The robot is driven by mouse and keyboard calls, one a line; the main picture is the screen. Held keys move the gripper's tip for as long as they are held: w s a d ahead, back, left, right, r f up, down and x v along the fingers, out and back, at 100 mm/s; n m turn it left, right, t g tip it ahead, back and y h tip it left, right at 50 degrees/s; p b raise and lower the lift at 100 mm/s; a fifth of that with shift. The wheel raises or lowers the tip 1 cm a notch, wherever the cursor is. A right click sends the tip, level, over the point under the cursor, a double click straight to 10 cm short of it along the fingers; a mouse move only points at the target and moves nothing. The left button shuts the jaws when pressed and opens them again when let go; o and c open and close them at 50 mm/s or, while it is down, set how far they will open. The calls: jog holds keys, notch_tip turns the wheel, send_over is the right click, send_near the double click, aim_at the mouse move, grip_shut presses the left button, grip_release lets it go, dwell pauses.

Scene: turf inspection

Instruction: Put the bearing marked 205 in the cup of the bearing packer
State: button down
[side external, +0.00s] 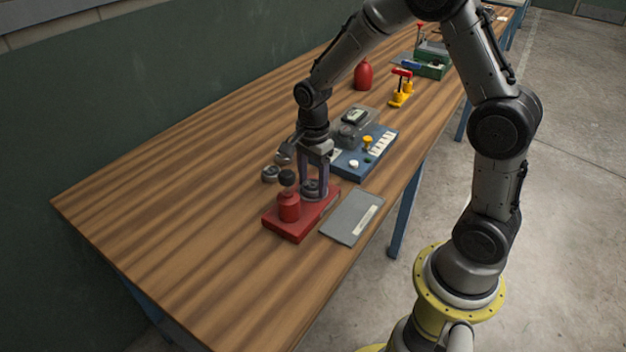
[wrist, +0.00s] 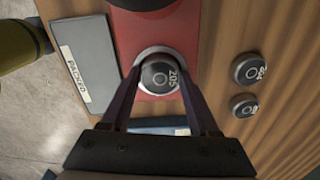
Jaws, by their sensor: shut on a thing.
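The bearing marked 205 (wrist: 160,76) is dark with pale digits and sits between the fingertips of my gripper (wrist: 160,84). My gripper is shut on it. In the wrist view it overlaps the pale round cup (wrist: 153,51) of the bearing packer, whose rim shows around its far side. I cannot tell whether it rests on the cup's floor. The red bearing packer (wrist: 186,65) also shows in the side view (side external: 287,227), with a red cylinder and black knob at its near end. There my gripper (side external: 314,188) points straight down at the packer's far end.
Two other bearings (wrist: 250,69) (wrist: 244,105) lie on the wood beside the packer. A grey plate labelled PACKED (side external: 345,222) lies on the other side. The table's near left is clear.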

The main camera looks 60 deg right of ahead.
aim_at(313, 185)
jog(key=shift+c, duration=0.7)
grip_release()
jog(key=shift+s+f, duration=0.2)
jog(key=shift+f, duration=0.5)
jog(key=shift+r, duration=0.1)
notch_tip(313, 185, up, 13)
jog(key=s+a+r+n+t, duration=0.2)
jog(key=s+r+n, duration=0.1)
jog(key=s+n, duration=0.6)
jog(key=s+a+r+n+t, duration=0.2)
jog(key=s+r+n+t, duration=0.1)
jog(key=s+n, duration=0.7)
jog(key=shift+n+t, duration=0.3)
jog(key=shift+n, duration=0.1)
jog(key=shift+s, duration=0.1)
